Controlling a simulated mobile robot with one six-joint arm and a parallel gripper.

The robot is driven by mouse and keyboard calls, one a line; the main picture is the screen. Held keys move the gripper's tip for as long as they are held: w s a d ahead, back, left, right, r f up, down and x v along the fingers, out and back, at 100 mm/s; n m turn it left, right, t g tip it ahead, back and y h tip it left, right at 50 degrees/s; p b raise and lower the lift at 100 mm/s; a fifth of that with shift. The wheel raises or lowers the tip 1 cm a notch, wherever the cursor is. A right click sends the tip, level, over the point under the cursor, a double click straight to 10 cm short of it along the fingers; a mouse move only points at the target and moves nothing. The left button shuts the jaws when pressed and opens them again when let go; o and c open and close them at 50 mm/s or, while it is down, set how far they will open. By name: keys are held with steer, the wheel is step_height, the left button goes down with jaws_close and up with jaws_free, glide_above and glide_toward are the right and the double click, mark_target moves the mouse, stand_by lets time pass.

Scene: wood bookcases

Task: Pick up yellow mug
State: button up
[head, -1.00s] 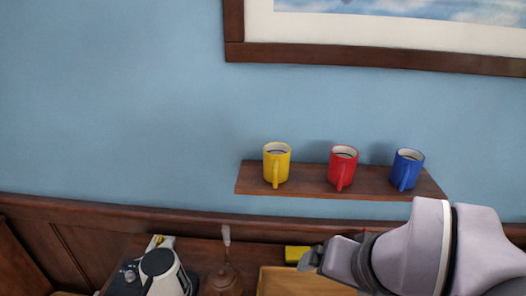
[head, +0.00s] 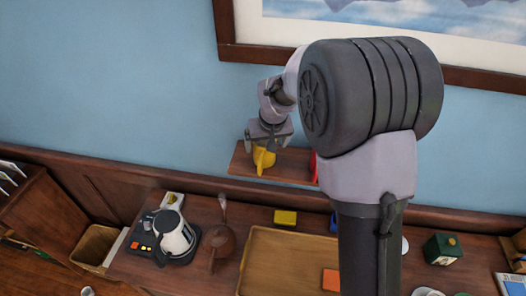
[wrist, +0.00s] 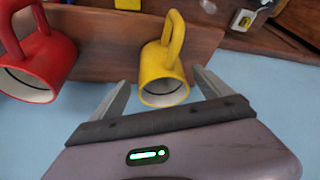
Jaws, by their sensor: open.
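The yellow mug (head: 262,160) stands on the wooden wall shelf (head: 240,164), partly hidden behind my gripper (head: 267,147) in the head view. In the wrist view the yellow mug (wrist: 163,72) shows its dark inside and its handle, which points away from my gripper. My gripper (wrist: 160,88) is open, with one finger on each side of the mug's rim. The fingers look apart from the mug; how deep they reach around it is hard to tell.
The red mug (wrist: 38,58) stands on the same shelf beside the yellow one, close to one finger. My arm hides most of it in the head view.

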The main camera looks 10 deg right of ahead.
mark_target(264, 150)
steer(key=x, duration=0.5)
steer(key=shift+w+a+f, duration=0.1)
steer(key=shift+w+f, duration=0.05)
steer(key=shift+f, duration=0.05)
steer(key=shift+r, duration=0.1)
steer(key=shift+c, duration=1)
steer(key=c, duration=1.6)
